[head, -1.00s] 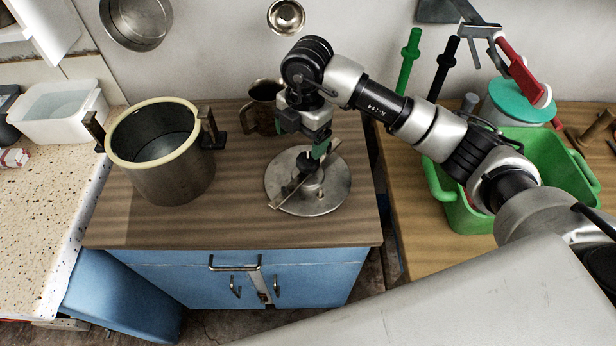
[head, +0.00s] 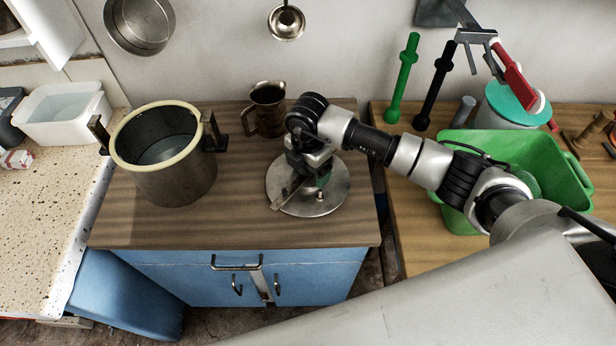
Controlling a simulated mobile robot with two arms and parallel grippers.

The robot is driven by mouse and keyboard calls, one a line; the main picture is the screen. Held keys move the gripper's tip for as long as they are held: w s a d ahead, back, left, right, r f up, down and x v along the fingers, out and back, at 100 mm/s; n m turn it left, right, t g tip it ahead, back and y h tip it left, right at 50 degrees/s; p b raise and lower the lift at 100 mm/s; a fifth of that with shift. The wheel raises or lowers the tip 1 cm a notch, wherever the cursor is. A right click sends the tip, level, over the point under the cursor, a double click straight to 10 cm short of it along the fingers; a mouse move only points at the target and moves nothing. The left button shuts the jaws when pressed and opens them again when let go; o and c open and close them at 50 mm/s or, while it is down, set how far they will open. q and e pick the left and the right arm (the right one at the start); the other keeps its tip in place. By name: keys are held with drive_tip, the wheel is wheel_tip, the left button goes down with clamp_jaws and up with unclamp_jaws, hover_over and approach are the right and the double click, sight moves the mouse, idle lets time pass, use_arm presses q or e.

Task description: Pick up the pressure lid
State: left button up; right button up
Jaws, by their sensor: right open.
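The pressure lid (head: 330,203), a round grey metal disc with a bar across its top, lies flat on the wooden counter. My right gripper (head: 311,182) is open and low over the middle of the lid, pointing down. The gripper and wrist hide the lid's centre and much of its bar, so I cannot tell whether the fingers touch it. The pressure cooker pot (head: 172,180), with a cream rim and dark side handles, stands open to the left. My left gripper is not in view.
A metal jug (head: 267,112) stands behind the lid, close to my right wrist. A green crate (head: 520,150) sits on the right-hand table. The wooden counter top (head: 235,225) is clear between pot and lid.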

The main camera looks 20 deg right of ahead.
clamp_jaws()
idle(0.5)
drive_tip(key=shift+w+r, duration=0.1)
drive_tip(key=shift+r, duration=0.05)
